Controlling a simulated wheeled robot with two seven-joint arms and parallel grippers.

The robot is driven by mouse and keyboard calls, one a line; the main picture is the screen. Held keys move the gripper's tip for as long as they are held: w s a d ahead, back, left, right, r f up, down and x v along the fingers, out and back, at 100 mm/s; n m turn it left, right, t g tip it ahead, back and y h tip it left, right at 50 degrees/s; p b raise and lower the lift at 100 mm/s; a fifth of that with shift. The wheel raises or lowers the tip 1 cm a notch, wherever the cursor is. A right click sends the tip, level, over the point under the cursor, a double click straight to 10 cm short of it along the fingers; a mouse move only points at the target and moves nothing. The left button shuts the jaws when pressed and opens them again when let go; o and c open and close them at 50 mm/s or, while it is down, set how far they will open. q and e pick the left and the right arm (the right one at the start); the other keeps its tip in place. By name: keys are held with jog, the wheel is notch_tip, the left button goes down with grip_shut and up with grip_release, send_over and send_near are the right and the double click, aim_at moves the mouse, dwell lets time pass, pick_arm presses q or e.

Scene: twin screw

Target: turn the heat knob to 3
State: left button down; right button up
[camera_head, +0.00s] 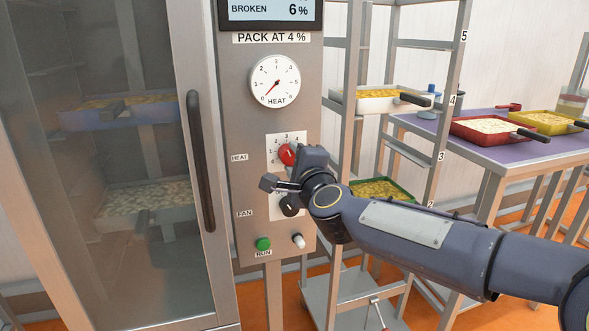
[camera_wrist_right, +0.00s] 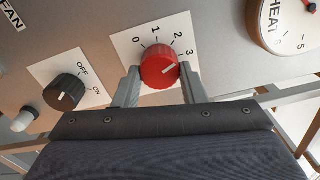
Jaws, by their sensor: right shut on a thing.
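The red heat knob (camera_head: 287,154) sits on a white scale plate on the grey control panel, beside the HEAT label (camera_head: 239,157). My right gripper (camera_wrist_right: 160,72) is shut on the knob, one finger on each side. In the head view the right gripper (camera_head: 290,168) reaches in from the right and covers part of the scale. My left gripper is not in view.
Below is a black fan knob (camera_head: 290,206), at OFF or ON unclear, with a green RUN button (camera_head: 263,243) and a white-tipped switch (camera_head: 298,241). The HEAT dial (camera_head: 275,82) needle points near 0. A glass-door cabinet (camera_head: 120,170) stands left, racks and a table (camera_head: 480,145) right.

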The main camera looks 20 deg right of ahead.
jog(key=shift+f+m+b, duration=0.1)
jog(key=shift+m+b, duration=0.9)
jog(key=shift+m, duration=1.2)
jog(key=o, duration=1)
jog(key=shift+s, duration=0.1)
jog(key=s+p, duration=0.1)
jog(key=s, duration=0.6)
jog(key=shift+s+d, duration=0.1)
jog(key=shift+s, duration=0.2)
